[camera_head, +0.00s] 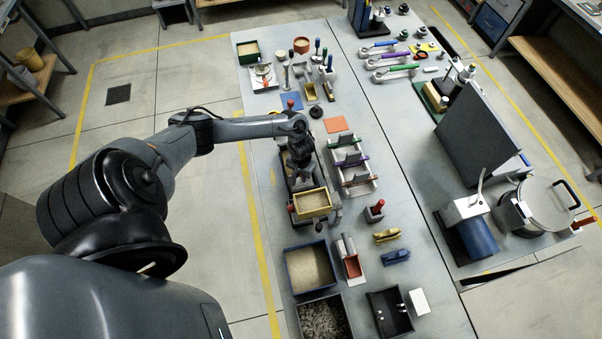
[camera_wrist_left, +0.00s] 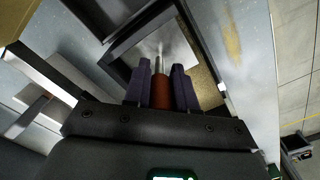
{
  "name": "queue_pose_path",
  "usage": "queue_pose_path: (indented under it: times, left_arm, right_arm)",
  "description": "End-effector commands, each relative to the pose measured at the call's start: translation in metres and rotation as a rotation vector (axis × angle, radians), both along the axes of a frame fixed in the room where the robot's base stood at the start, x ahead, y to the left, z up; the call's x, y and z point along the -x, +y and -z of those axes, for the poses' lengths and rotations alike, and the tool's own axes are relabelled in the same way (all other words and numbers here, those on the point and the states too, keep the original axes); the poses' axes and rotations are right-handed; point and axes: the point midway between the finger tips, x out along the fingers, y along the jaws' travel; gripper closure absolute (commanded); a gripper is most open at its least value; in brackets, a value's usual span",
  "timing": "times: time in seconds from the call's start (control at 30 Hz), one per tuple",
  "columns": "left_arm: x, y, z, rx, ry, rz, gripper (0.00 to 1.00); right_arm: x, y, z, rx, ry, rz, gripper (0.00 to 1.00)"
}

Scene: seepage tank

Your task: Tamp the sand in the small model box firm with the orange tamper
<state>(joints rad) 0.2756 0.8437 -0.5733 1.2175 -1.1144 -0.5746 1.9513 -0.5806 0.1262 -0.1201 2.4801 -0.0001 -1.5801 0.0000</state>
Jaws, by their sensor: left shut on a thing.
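My left gripper (camera_head: 301,172) points down over a dark-framed box among the sand boxes. In the left wrist view, its dark fingers (camera_wrist_left: 161,85) are shut on the orange handle of the tamper (camera_wrist_left: 161,91). The tamper's metal shaft (camera_wrist_left: 158,63) runs away from the fingers toward a pale flat surface inside the box frame. Tan sand (camera_wrist_left: 207,88) shows along the right inside of that frame. I cannot tell whether the tamper's foot touches the sand. In the head view the gripper and wrist hide the tamper. My right gripper is not in view.
A yellow-rimmed box of sand (camera_head: 328,207) stands just in front of the gripper. A blue-rimmed sand box (camera_head: 287,266) and a dark gravel box (camera_head: 303,307) stand nearer. A rack with coloured bars (camera_head: 366,185) is close to the right. The table's left edge is nearby.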

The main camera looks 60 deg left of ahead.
Motion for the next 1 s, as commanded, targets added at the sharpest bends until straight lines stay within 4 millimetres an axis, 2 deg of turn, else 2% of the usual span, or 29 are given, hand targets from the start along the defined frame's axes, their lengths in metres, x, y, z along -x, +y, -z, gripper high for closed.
queue_pose_path:
  times: [0.13,1.0]
  left_arm:
    - [0.0,-0.0001,0.009,0.0,0.0,0.0,1.0]
    - [-0.0001,0.0003,0.0091,-0.001,-0.001,-0.001,1.0]
  right_arm:
    - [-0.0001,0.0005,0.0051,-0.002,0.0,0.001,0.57]
    - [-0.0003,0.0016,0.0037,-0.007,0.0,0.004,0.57]
